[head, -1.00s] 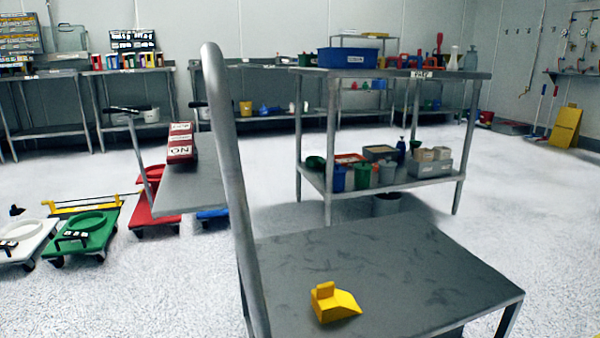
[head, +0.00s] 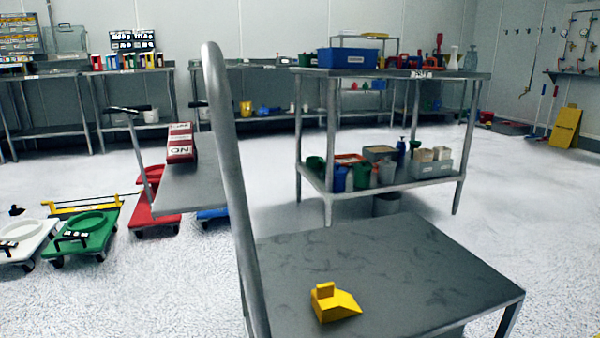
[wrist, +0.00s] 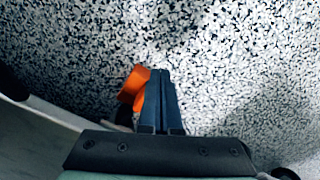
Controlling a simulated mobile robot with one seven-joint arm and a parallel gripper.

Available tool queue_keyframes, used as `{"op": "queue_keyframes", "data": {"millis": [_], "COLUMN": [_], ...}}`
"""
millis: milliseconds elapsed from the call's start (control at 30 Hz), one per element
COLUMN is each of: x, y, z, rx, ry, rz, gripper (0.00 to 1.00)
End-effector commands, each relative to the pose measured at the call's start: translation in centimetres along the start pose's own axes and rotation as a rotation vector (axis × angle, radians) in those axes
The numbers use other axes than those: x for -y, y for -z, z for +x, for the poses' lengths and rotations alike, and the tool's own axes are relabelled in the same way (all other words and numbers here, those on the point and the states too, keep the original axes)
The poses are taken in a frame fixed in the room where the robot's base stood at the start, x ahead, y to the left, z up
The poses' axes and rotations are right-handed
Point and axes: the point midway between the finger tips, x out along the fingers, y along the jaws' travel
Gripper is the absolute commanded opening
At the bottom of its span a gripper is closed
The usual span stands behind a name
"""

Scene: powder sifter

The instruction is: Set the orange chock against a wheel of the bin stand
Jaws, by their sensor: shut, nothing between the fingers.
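The orange chock (wrist: 131,90) shows in the wrist view, low near the speckled floor and just left of my fingers. The fingers hide part of it. My gripper (wrist: 160,73) is shut and empty, its fingers close together beside the chock; I cannot tell whether they touch it. A dark shape (wrist: 123,114) lies against the lower left of the chock; it may be a wheel, but it is too small to tell. My gripper and the orange chock are not in the head view.
A grey panel with a pale edge (wrist: 55,112) fills the lower left of the wrist view. In the head view, a yellow wedge (head: 335,304) sits on a grey cart (head: 440,265). Coloured dollies (head: 84,238) stand at left. Floor right of the cart is clear.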

Motion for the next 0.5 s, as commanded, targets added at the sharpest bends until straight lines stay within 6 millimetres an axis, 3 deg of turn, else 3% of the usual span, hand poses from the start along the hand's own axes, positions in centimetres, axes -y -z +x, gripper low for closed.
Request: {"op": "queue_keyframes", "data": {"millis": [500], "x": [0.0], "y": [0.0], "z": [2.2], "rx": [-0.001], "ry": [0.000], "rz": [0.000], "gripper": [0.00]}}
